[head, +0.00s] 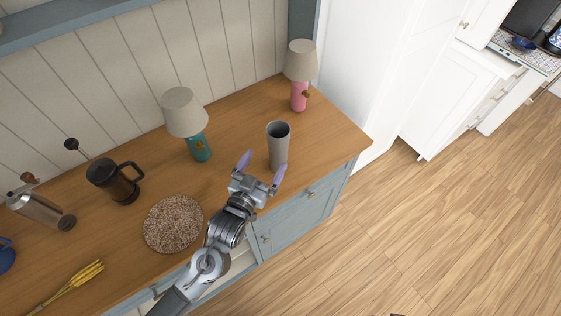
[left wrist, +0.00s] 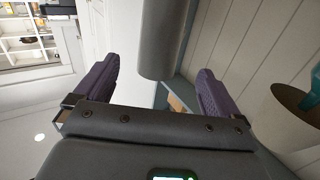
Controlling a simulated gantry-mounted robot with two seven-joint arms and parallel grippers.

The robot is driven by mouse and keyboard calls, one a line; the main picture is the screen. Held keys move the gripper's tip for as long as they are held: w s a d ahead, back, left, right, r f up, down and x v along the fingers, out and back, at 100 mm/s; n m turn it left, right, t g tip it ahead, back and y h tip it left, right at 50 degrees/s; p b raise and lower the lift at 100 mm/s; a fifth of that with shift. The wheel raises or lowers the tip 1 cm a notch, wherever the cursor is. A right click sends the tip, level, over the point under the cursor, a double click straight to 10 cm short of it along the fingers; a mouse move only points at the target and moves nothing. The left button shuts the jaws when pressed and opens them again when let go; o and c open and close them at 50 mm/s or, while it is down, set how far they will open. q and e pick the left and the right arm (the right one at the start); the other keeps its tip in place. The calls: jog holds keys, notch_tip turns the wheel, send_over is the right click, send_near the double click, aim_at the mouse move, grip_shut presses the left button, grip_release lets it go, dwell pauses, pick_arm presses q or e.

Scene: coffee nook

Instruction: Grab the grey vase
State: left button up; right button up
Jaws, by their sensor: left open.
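The grey vase (head: 278,147) stands upright on the wooden counter, near its right end, as a tall cylinder with an open top. My left gripper (head: 262,170) is open right in front of it, with its purple fingers pointing toward the vase. In the left wrist view the vase (left wrist: 163,40) shows ahead, between the directions of the two fingers of the open gripper (left wrist: 158,85). The vase appears beyond the fingertips there; I cannot tell whether anything touches. My right gripper is in neither view.
A pink lamp (head: 299,95) stands behind the vase to the right, and a teal lamp (head: 199,147) to its left. A round speckled mat (head: 173,223), a French press (head: 113,180) and a grinder (head: 41,211) are further left. The counter's right end is bare.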

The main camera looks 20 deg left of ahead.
aim_at(282, 130)
pick_arm(q)
jog(key=shift+w+d+r+b, duration=0.1)
jog(key=shift+w+d+b, duration=0.1)
jog(key=shift+w, duration=2.6)
jog(key=shift+w+d+r+b, duration=0.1)
jog(key=shift+w+d+b, duration=0.1)
jog(key=shift+w, duration=2.6)
jog(key=shift+f, duration=0.1)
jog(key=c, duration=1.6)
jog(key=shift+o, duration=0.2)
